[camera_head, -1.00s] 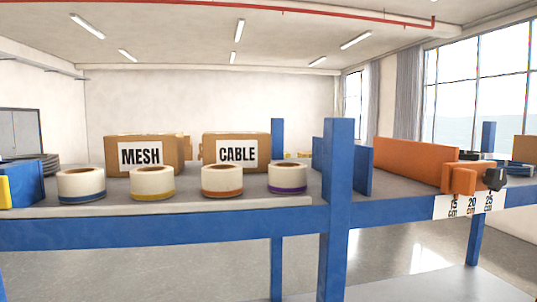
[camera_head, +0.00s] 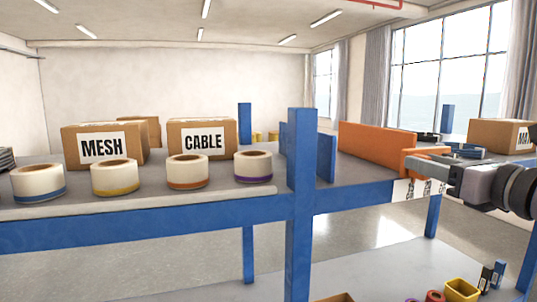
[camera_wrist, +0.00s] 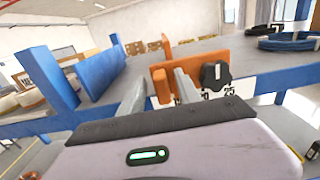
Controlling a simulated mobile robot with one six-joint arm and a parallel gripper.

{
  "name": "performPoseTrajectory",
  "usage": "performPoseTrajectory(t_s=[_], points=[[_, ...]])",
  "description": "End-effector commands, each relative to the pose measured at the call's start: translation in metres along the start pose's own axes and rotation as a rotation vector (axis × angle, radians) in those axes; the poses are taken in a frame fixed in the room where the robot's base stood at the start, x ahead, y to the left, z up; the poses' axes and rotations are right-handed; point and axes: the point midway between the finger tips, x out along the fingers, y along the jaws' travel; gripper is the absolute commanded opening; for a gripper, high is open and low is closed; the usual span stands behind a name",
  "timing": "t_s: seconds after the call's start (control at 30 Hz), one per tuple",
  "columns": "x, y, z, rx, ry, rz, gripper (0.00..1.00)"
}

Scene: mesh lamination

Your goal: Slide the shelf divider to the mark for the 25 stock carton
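The orange shelf divider (camera_head: 378,148) stands upright on the grey shelf, right of the blue post. Its orange front block sits at the shelf's front edge. In the wrist view the divider (camera_wrist: 210,50) shows an orange tab (camera_wrist: 162,86) and a black knob (camera_wrist: 215,76) to its right. My gripper (camera_wrist: 160,76) reaches in from the right in the head view. Its fingers are apart on either side of the tab; contact is not clear. The white mark labels (camera_head: 418,189) hang below the front edge, partly hidden and hard to read.
A carton marked MESH (camera_head: 104,145), a carton marked CABLE (camera_head: 202,139) and several tape rolls (camera_head: 252,166) stand left of the blue post (camera_head: 301,180). Another carton (camera_head: 500,134) is at the right.

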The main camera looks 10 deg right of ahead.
Motion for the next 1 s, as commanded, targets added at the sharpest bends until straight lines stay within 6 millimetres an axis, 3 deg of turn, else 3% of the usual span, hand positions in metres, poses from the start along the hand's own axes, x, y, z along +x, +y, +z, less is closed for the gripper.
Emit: performPoseTrajectory(t_s=[0.03, 0.2, 1.0], points=[[-0.0001, 0.0000, 0.0000, 0.000, 0.000, 0.000, 0.32], [-0.0003, 0.0000, 0.0000, 0.000, 0.000, 0.000, 0.00], [-0.0005, 0.0001, 0.0001, -0.001, 0.000, 0.000, 0.00]])
